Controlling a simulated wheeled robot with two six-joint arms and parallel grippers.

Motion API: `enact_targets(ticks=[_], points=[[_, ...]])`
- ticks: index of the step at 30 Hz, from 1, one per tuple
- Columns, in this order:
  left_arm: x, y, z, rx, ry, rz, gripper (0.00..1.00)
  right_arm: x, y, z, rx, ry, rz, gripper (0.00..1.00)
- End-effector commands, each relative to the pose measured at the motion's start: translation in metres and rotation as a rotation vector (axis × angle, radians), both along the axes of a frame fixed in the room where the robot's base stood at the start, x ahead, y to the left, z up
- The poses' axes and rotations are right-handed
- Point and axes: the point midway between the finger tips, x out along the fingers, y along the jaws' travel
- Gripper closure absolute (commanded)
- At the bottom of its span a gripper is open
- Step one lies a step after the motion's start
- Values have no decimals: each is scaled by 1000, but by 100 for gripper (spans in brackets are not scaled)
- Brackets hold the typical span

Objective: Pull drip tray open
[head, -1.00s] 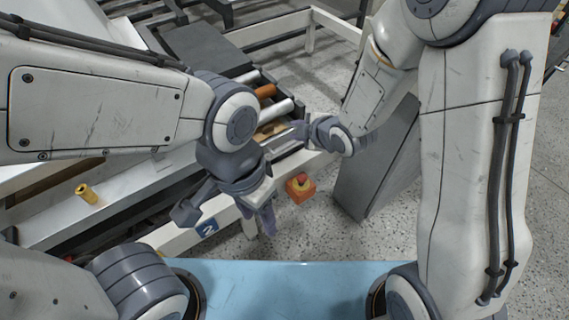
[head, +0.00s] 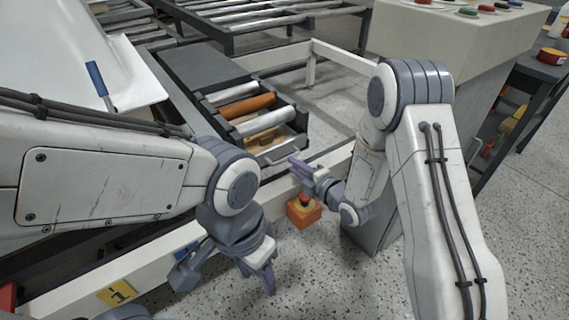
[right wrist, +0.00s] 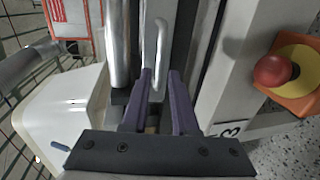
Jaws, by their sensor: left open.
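The drip tray (head: 284,137) shows below the rollers in the head view, with pale brown inside. A thin metal bar handle (head: 280,158) is on its front side. My right gripper (head: 296,165) is close to this handle. In the right wrist view the handle (right wrist: 161,45) stands ahead of my right gripper (right wrist: 160,82); its near end lies in line with the gap between the purple fingers, which are apart. I cannot tell whether they touch it. My left gripper (head: 264,279) is open and empty, low in front of the white rail. Most of the tray is hidden by rollers and frame.
An orange box with a red button (head: 304,211) hangs on the white rail just below my right gripper. Several rollers (head: 248,104) lie above the tray. A grey cabinet with buttons (head: 450,35) stands at the right. Speckled floor (head: 330,270) is clear in front.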

Motion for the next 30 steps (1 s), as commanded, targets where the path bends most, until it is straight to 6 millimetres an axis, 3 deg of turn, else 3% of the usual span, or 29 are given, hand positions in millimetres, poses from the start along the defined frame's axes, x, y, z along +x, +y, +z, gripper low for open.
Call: enact_targets(ticks=[9, 21, 23, 24, 30], points=[[0, 0, -16, 0, 0, 0, 50, 38, 29, -12, 1, 1, 2, 73], [0, 0, -16, 0, 0, 0, 50, 45, 33, -12, 0, 3, 0, 73], [0, 0, -16, 0, 0, 0, 50, 45, 33, -12, 0, 3, 0, 96], [0, 0, -16, 0, 0, 0, 50, 45, 33, -12, 0, 3, 0, 100], [0, 0, -16, 0, 0, 0, 50, 45, 33, -12, 0, 3, 0, 100]])
